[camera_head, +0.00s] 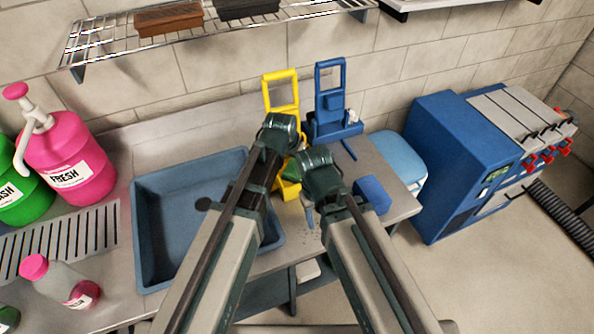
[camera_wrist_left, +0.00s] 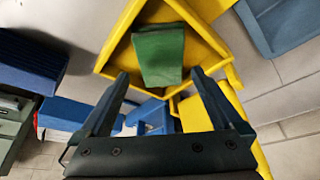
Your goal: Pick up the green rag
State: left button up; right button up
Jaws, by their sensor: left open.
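The green rag (camera_wrist_left: 159,55) lies folded in a yellow holder (camera_wrist_left: 205,43) in the left wrist view. My left gripper (camera_wrist_left: 158,84) is open, with its two fingers apart and nothing between them. The rag is just beyond the fingertips, roughly in line with the gap. In the head view the left arm reaches the yellow holder (camera_head: 281,92), and its wrist hides most of the holder's lower part and the rag.
A blue holder (camera_head: 331,95) stands right of the yellow one. A blue block (camera_head: 372,194) lies near the counter's right end. A blue machine (camera_head: 440,140) stands at right.

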aim_at(297, 166)
pick_arm(q)
jog(key=b+x, duration=0.3)
jog(key=x, duration=0.1)
jog(key=shift+a+f, duration=0.15)
jog(key=shift+f, duration=0.15)
pick_arm(e)
notch_tip(297, 166, down, 4)
jog(key=shift+f, duration=0.1)
pick_arm(q)
jog(key=shift+r, duration=0.1)
jog(key=c, duration=1.3)
jog(key=shift+o, duration=0.2)
jog(key=shift+r, duration=0.15)
pick_arm(e)
jog(key=shift+r, duration=0.25)
